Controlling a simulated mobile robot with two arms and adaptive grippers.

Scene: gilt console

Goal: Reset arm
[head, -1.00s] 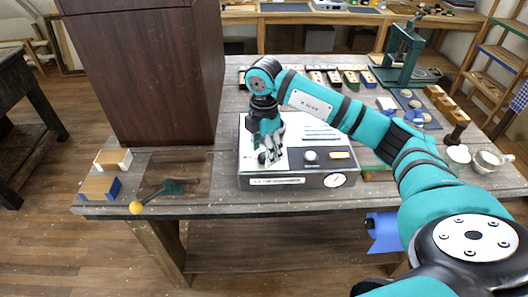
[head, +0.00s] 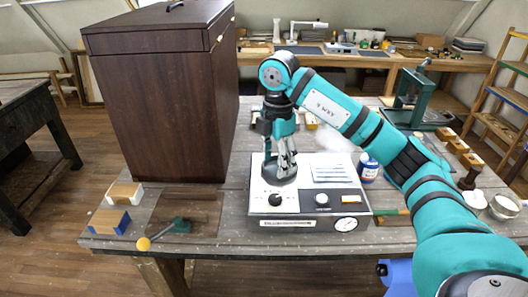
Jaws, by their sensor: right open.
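My right gripper (head: 284,161) hangs from the teal right arm with its fingers pointing down. It is open, with nothing seen between its fingers. I cannot tell whether the fingertips touch the plate. The box has a black knob (head: 275,200), a smaller light knob (head: 322,199) and a round gauge (head: 346,224) at its front right. My left gripper is not in view.
A tall dark wooden cabinet (head: 165,105) stands left of the box. Wood blocks (head: 119,221) and a yellow-ended tool (head: 160,233) lie front left.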

